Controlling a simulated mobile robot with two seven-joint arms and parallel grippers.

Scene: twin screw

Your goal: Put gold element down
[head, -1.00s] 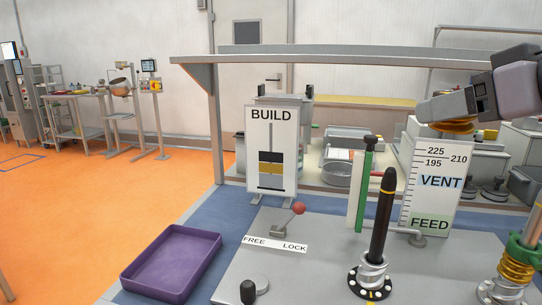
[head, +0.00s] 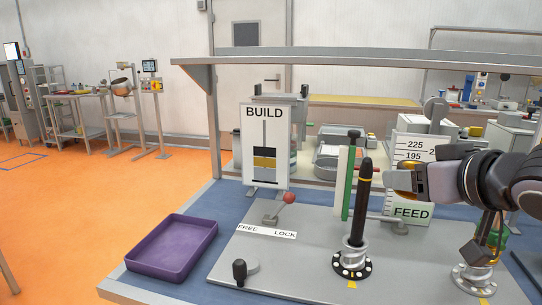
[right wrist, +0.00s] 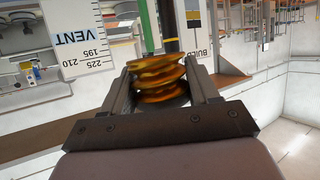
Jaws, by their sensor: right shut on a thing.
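My right gripper (head: 396,180) is beside the upper part of the black screw shaft (head: 363,205), just to its right in the head view. The gripper is shut on the gold element (right wrist: 158,78), a stack of ridged gold rings between the fingers in the right wrist view. The black shaft stands upright with a narrow yellow band and a grey collar on a flange. A second shaft (head: 474,278) at the right is partly hidden by my arm. My left gripper is out of view.
A BUILD board (head: 265,185) stands behind, and a FEED/VENT scale board (head: 415,150) behind my gripper. A green and white post (head: 345,180) stands close left of the shaft. A red-knobbed lever (head: 289,198) and an empty purple tray (head: 172,247) are at left.

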